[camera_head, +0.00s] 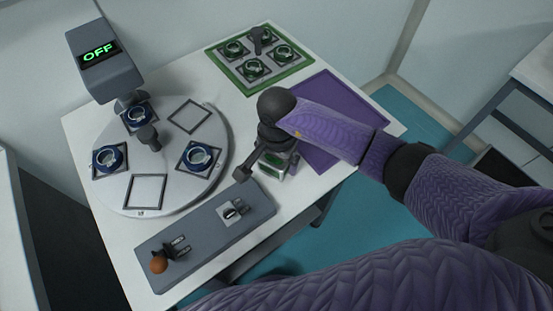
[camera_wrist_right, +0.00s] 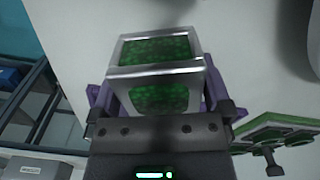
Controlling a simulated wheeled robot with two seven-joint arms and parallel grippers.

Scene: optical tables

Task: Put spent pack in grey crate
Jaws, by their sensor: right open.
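A block-shaped pack (camera_wrist_right: 155,68) with green faces and a silver metal frame fills the middle of the right wrist view. In the head view the pack (camera_head: 276,176) is at the table's front right edge, partly hidden by my right gripper (camera_head: 277,160). The right gripper is open, with its purple fingers on either side of the pack in the right wrist view (camera_wrist_right: 160,98). I cannot tell whether they touch it. No marking shows whether the pack is spent. I cannot make out a grey crate for certain. My left gripper is not in view.
A round turntable (camera_head: 218,150) holds several blue-ringed parts and empty frames beside an "OFF" display (camera_head: 99,54). A grey panel (camera_head: 202,236) with an orange knob (camera_head: 159,264) lies in front. A green-edged tray (camera_head: 292,84) and purple mat (camera_head: 318,100) are behind.

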